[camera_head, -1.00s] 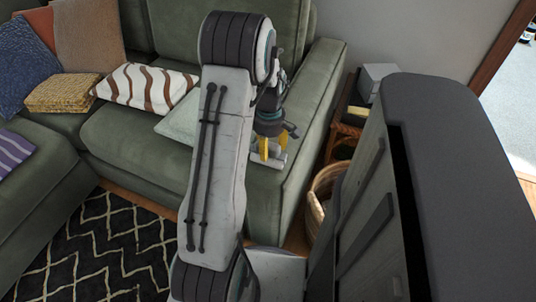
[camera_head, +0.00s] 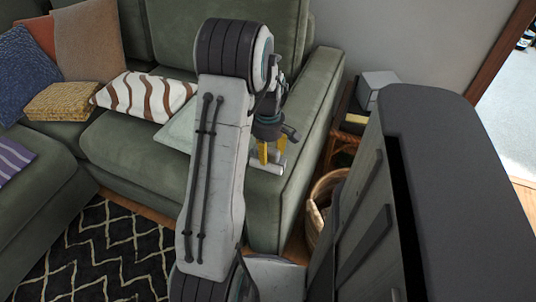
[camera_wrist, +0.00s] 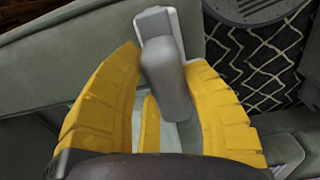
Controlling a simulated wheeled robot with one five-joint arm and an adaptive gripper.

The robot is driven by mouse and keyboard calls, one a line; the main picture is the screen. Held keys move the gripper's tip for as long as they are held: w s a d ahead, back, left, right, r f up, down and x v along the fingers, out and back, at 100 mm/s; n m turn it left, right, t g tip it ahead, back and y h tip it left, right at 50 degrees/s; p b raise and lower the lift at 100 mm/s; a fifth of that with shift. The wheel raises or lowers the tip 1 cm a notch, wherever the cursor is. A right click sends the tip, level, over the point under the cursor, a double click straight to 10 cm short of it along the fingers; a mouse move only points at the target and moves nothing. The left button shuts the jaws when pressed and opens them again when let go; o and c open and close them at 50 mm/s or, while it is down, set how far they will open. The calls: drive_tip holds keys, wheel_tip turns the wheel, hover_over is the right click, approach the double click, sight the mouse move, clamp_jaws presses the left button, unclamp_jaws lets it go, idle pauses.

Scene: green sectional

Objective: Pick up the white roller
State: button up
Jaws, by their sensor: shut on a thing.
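The white roller (camera_head: 268,166) shows below my fingers in the head view, over the right end of the green sofa seat, close to the sofa's arm. The fingers cover part of the roller in the head view. I cannot tell whether it touches the seat.
The sofa arm (camera_head: 311,100) rises just right of my gripper. A pale cushion (camera_head: 178,130) and a brown-striped cushion (camera_head: 145,95) lie to the left. A wicker basket (camera_head: 317,205) stands on the floor right of the sofa. A patterned rug (camera_head: 100,250) lies in front.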

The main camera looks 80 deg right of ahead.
wheel_tip(320, 180, up, 3)
drive_tip(key=shift+s+d+f, duration=0.1)
drive_tip(key=s+r+p, duration=0.2)
drive_tip(key=s+r, duration=0.4)
drive_tip(key=s, duration=0.5)
drive_tip(key=shift+s+r, duration=0.25)
drive_tip(key=shift+d, duration=0.1)
